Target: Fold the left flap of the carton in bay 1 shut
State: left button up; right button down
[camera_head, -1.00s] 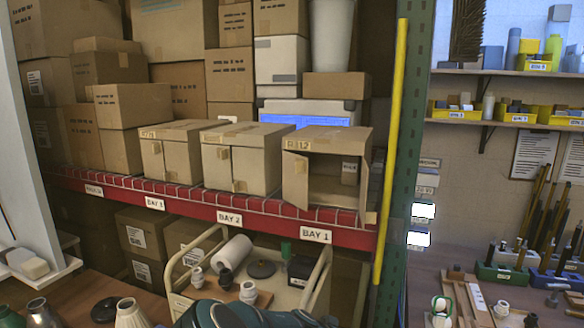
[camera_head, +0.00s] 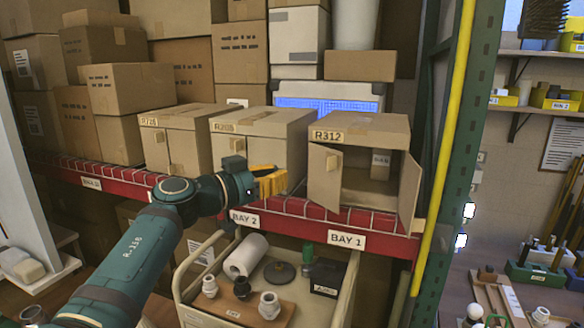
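The carton labelled R312 (camera_head: 360,128) stands on the shelf above the BAY 1 label (camera_head: 347,239). Its front is open and its inside shows. Its left flap (camera_head: 323,180) is swung outward, with a small tan tab on it. Its right flap (camera_head: 410,188) also stands open.
A small box (camera_head: 381,163) is inside the open carton. The red shelf edge (camera_head: 290,208) runs below the cartons. A yellow pole (camera_head: 446,140) and green upright stand to the right.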

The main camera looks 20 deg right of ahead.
pick_arm(q)
notch_tip(320, 180, up, 2)
jog(key=shift+r+p, duration=0.1)
jog(key=shift+p, duration=0.8)
pick_arm(e)
jog(key=x, duration=1.3)
jog(key=shift+d+f, duration=0.1)
pick_arm(q)
jog(key=shift+s, duration=0.15)
pick_arm(e)
jog(key=shift+w+d, duration=0.1)
jog(key=shift+w, duration=0.05)
